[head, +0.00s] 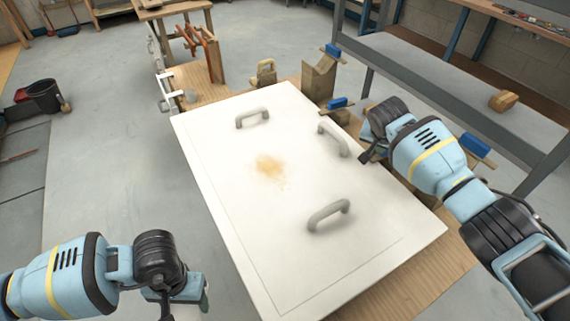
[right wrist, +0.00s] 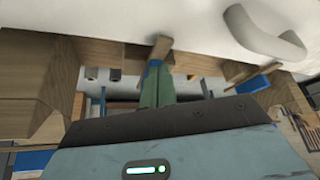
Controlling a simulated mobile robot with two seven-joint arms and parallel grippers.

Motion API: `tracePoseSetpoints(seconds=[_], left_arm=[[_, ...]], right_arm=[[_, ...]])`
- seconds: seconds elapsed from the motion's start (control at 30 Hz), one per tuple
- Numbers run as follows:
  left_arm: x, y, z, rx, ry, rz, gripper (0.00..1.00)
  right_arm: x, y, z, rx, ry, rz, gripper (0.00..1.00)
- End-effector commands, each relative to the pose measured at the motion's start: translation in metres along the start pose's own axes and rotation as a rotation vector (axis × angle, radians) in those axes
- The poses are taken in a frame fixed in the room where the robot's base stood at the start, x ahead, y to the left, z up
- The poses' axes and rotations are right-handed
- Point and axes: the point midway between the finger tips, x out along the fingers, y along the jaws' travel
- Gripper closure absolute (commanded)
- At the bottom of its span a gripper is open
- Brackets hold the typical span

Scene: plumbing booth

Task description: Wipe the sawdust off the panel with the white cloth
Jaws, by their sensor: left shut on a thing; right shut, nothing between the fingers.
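The white panel (head: 225,180) lies on a wooden bench with three grey handles on it. My left gripper (head: 188,302) is low in the head view, off the panel's near left side. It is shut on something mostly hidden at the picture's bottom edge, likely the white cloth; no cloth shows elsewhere. My right gripper (head: 368,156) is at the panel's right edge, near a handle. In the right wrist view its green fingers (right wrist: 158,86) are shut and empty.
The handles, at the far edge (head: 252,118), right side (head: 334,139) and near right (head: 328,215), stand up from the panel. Blue-handled clamps (head: 337,104) and wooden blocks (head: 318,75) line the far right side. A grey shelf (head: 440,85) stands right. The panel's left half is clear.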

Motion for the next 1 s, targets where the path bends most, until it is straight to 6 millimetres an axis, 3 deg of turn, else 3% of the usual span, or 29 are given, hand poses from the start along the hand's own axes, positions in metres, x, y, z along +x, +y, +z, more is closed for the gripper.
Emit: tracePoseSetpoints(seconds=[1.0], left_arm=[[0.008,0.000,0.002,0.000,-0.012,0.000,0.55]], right_arm=[[0.016,0.000,0.009,-0.001,0.000,0.000,1.00]])
